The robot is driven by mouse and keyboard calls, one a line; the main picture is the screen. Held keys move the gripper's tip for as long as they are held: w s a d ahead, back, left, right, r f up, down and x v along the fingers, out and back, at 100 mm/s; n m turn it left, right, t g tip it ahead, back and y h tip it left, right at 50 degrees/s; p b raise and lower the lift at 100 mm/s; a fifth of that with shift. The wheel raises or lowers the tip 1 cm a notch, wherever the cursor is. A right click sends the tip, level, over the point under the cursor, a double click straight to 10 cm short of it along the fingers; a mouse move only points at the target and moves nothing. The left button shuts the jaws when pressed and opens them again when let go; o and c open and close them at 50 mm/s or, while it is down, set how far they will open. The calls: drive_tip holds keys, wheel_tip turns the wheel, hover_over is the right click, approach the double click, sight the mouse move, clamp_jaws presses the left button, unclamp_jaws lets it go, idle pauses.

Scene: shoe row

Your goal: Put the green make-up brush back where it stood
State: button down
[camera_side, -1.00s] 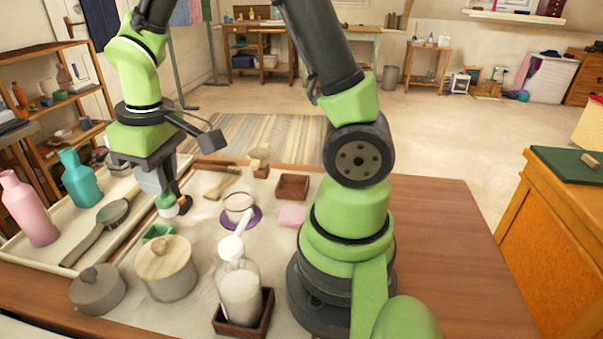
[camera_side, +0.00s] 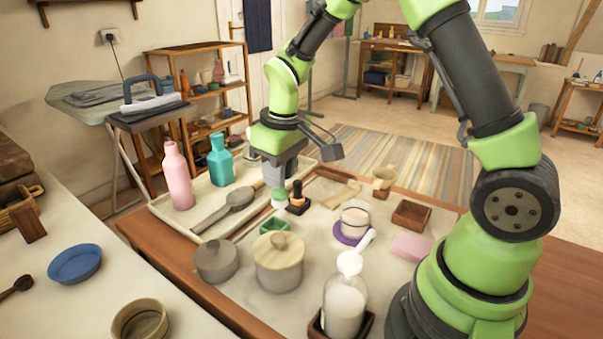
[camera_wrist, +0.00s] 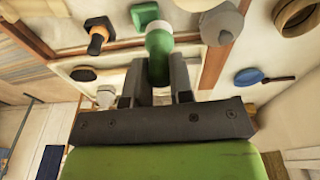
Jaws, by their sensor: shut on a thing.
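My gripper (camera_side: 278,177) points down over the near right edge of the pale tray and is shut on the green make-up brush (camera_side: 279,193). The wrist view shows the brush (camera_wrist: 158,55) between the two fingers (camera_wrist: 158,78), green with a pale end pointing away from the gripper. I cannot tell whether that end touches the surface. A small green open holder (camera_side: 275,226) stands just in front of the brush; it also shows in the wrist view (camera_wrist: 145,15). Right beside the brush stands a black-and-orange item (camera_side: 297,198), also in the wrist view (camera_wrist: 97,40).
A jar (camera_side: 355,221) and a pump bottle (camera_side: 344,305) stand right.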

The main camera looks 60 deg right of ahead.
sight(273, 202)
drive_tip(key=shift+n, duration=0.3)
drive_tip(key=w+d+f, duration=0.2)
drive_tip(key=w+f, duration=0.1)
drive_tip(key=w, duration=0.1)
drive_tip(key=shift+w+d, duration=0.1)
drive_tip(key=shift+d, duration=0.3)
drive_tip(key=shift+f, duration=2.25)
drive_tip(key=shift+f, duration=0.15)
drive_tip(key=shift+f, duration=0.45)
drive_tip(key=shift+f, duration=0.2)
drive_tip(key=shift+f, duration=0.4)
drive_tip(key=shift+f, duration=0.3)
